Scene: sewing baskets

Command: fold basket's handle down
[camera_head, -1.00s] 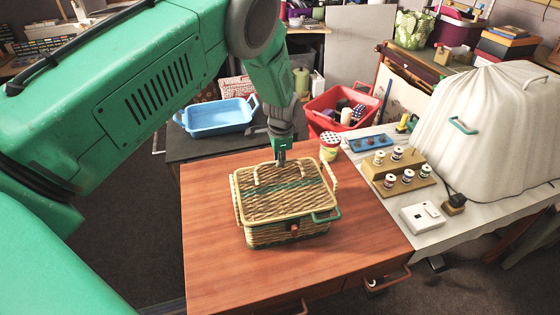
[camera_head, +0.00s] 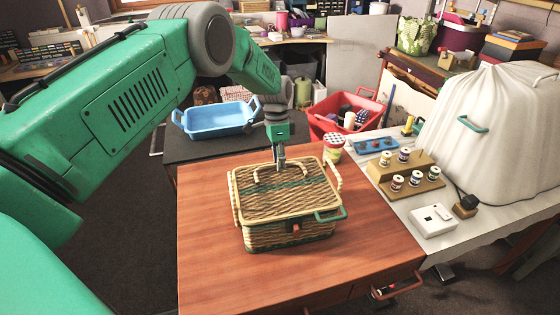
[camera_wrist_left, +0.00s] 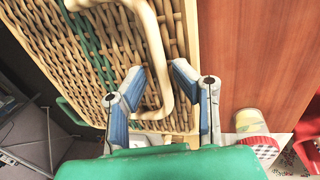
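A wicker basket (camera_head: 290,228) with a flat woven lid stands on the wooden table. A cream arched handle (camera_head: 257,177) sits on its lid, near the far side; it also shows in the left wrist view (camera_wrist_left: 152,40). My left gripper (camera_head: 281,167) points down at this handle from above. In the left wrist view its two blue-padded fingers (camera_wrist_left: 156,72) are apart, with the handle's bar between them in the picture. I cannot tell whether they touch it. A cream side handle (camera_head: 334,172) stands at the lid's right end. My right gripper is not in view.
A polka-dot-lidded jar (camera_head: 333,147) stands behind the basket's right side. Thread spools on a wooden stand (camera_head: 413,180) and a white covered object (camera_head: 490,140) are at right. A blue tray (camera_head: 215,121) lies behind. The tabletop in front is clear.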

